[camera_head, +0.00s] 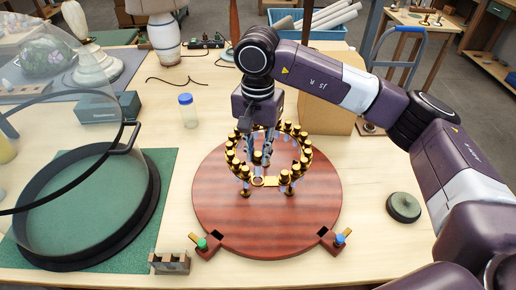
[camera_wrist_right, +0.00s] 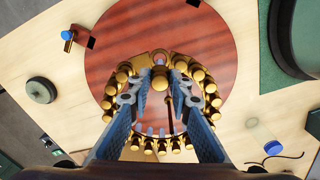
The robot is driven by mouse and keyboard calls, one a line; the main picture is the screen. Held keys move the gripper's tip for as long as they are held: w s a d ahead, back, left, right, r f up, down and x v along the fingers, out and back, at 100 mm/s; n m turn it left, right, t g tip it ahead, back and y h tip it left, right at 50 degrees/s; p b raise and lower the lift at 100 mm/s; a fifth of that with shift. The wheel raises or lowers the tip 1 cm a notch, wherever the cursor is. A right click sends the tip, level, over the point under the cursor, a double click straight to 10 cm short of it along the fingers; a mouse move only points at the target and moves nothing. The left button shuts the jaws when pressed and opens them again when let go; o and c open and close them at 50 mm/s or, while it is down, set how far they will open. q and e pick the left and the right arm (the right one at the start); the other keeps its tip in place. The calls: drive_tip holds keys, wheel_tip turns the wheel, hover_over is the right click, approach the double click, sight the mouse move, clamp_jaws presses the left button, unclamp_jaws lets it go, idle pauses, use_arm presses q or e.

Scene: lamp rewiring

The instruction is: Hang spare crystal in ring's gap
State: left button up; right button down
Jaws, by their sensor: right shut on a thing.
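The brass ring (camera_head: 231,160) stands above a round red-brown wooden turntable (camera_head: 225,215), with brass-capped crystals around it. A flat brass gap with a round hole (camera_head: 258,182) shows at its near side. My right gripper (camera_head: 262,150) points down inside the ring. In the right wrist view the gripper (camera_wrist_right: 160,85) is shut on the spare crystal, whose brass cap (camera_wrist_right: 159,78) shows between the fingertips, close to the gap (camera_wrist_right: 160,56). The crystal's glass is mostly hidden. My left gripper is not in view.
A blue-capped jar (camera_head: 187,110), a cardboard box (camera_head: 325,110) behind, a small metal block (camera_head: 169,263) and a dark round puck (camera_head: 403,207) stand around. Table right of the turntable is mostly clear.

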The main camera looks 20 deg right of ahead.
sight(258, 176)
drive_tip(key=shift+f+b, duration=0.85)
drive_tip(key=shift+f, duration=1.65)
drive_tip(key=shift+f+b, duration=0.6)
drive_tip(key=shift+b, duration=0.2)
drive_tip(key=shift+b, duration=0.4)
drive_tip(key=shift+s+f+b, duration=0.1)
drive_tip(key=shift+f+b, duration=0.35)
drive_tip(key=shift+b, duration=0.15)
